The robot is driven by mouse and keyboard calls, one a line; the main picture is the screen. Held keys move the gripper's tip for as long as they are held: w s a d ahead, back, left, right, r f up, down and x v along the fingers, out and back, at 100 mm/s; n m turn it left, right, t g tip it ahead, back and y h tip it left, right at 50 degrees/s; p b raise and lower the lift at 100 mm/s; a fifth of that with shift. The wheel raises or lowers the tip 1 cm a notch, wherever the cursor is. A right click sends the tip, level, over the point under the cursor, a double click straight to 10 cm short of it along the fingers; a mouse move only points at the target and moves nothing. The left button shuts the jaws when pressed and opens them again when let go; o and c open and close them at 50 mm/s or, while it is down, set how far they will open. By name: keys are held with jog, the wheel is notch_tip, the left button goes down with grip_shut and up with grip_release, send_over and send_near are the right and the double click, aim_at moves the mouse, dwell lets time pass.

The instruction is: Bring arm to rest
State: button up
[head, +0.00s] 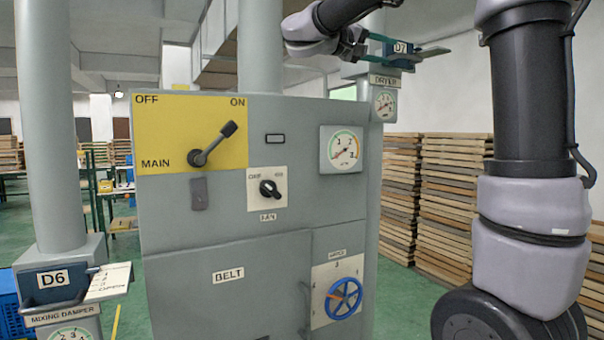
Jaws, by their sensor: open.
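My gripper (378,51) is at the top middle of the head view, reaching in from the upper left. Its two teal fingers are apart, one above the other, just left of the dark blue D7 box (401,49). I cannot tell whether they touch the box. A flat grey plate (434,54) sticks out to the right of D7. My arm's black and pale grey links stand close on the right side of the view.
A grey control cabinet (225,235) fills the middle, with the MAIN lever (215,142) pointing up toward ON. It carries a blue handwheel (343,298). The D6 box (60,281) stands at left. Stacked wooden trays (450,190) line the right; green floor shows between.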

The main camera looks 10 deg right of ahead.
jog(key=s+d+f+n+g+y, duration=0.15)
jog(key=s+f+y, duration=0.3)
jog(key=f, duration=0.45)
jog(key=s+d+f+n+g+y, duration=0.1)
jog(key=s+d+f+y, duration=0.25)
jog(key=s+f, duration=0.4)
jog(key=s+a+f+m+t+y, duration=0.1)
jog(key=s+a+f+m+y, duration=0.1)
jog(key=a+f+y, duration=0.3)
jog(key=s+a+f+m+t+y, duration=0.2)
jog(key=s+a+f+y, duration=0.3)
jog(key=a+f+y, duration=0.1)
notch_tip(320, 180, down, 2)
jog(key=shift+s+a, duration=0.25)
jog(key=shift+a, duration=0.2)
jog(key=shift+t, duration=0.25)
